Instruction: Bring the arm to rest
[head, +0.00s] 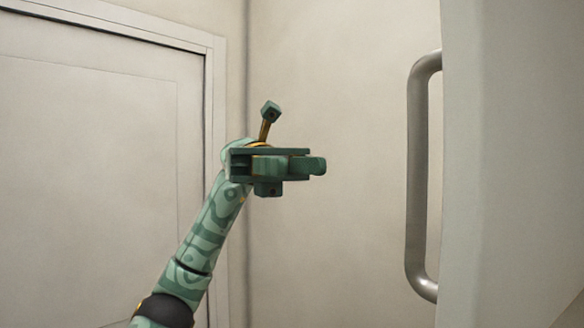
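My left arm (212,228), patterned in light and dark green, rises from the bottom left of the head view. My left gripper (316,166) is at its upper end, near the middle of the picture, pointing right. It is seen nearly edge-on, so I cannot tell how far apart its fingers are. No object shows at its fingertips. A short stalk with a small block (270,111) sticks up from the wrist. My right gripper is out of view. No stamp or inkpad shows in this view.
A pale door (95,170) with a frame stands at the left. A plain wall (340,60) is behind the gripper. A large grey panel (515,150) with a vertical metal handle (417,180) fills the right side. The picture shows clear space between gripper and handle.

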